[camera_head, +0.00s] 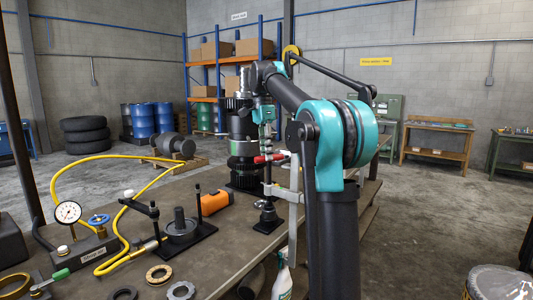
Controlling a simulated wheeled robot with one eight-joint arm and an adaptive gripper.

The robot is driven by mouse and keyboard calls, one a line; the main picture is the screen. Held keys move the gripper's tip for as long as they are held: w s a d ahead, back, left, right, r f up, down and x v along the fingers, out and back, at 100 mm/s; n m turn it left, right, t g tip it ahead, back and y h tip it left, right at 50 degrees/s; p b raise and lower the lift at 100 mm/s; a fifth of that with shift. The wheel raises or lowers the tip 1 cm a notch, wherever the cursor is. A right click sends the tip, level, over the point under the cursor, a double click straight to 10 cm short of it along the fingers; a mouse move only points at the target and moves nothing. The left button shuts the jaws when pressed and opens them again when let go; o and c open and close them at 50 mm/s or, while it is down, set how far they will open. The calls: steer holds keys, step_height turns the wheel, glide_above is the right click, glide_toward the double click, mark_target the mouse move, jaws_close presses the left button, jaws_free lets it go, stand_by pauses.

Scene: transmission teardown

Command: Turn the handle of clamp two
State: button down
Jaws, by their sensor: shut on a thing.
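The transmission, a tall dark stack of gears and housings (243,150), stands upright on the bench. A clamp with a grey upright bar (294,205) is at the bench edge, right of the stack. A red handle (269,158) lies level near the top of this bar. My gripper (267,150) reaches down in front of the stack and is shut at the red handle. The fingertips are small and partly lost against the dark parts, so the exact grip is hard to see. No label shows which clamp this is.
On the bench (235,225) are an orange object (214,202), a black press-like fixture (180,230), a yellow hose (100,158), a gauge (68,212), loose rings (159,274) and a green-handled tool (60,275). A small black stand (267,218) is below my gripper.

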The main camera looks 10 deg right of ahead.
stand_by(0.3)
steer(key=c, duration=1.4)
jaws_free()
steer(key=shift+r, duration=0.1)
step_height(320, 180, up, 12)
steer(key=w, duration=0.2)
steer(key=shift+a+f, duration=0.2)
steer(key=shift+a, duration=0.1)
